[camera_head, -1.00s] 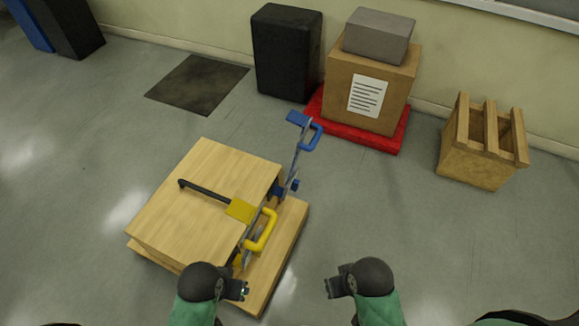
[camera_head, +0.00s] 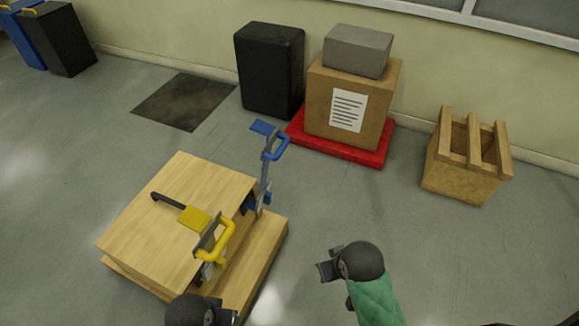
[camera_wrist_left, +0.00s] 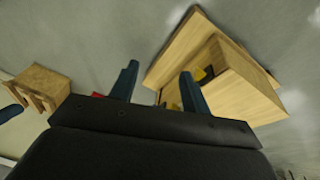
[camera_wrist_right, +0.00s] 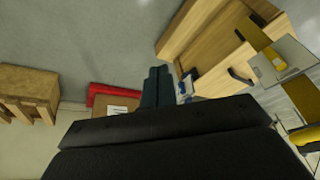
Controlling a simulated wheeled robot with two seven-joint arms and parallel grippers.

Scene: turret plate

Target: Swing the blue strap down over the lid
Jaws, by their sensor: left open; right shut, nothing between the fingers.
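The blue strap (camera_head: 264,170) stands upright at the far end of the wooden box's right side. Its blue handle and end pad are up in the air, clear of the lid (camera_head: 195,177). The yellow strap (camera_head: 212,238) is at the near end, its yellow pad over the lid's edge. My left gripper (camera_head: 228,318) is at the bottom edge of the head view, near the box's front, mostly cut off. Its fingers are apart and empty in the left wrist view (camera_wrist_left: 156,88). My right gripper (camera_head: 326,264) is right of the box, apart from both straps, its fingers together and empty (camera_wrist_right: 157,85).
A black bar handle (camera_head: 168,200) lies on the lid. Behind are a black case (camera_head: 270,70) and a cardboard box (camera_head: 345,100) on a red base (camera_head: 340,150). A wooden crate (camera_head: 460,180) stands at right.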

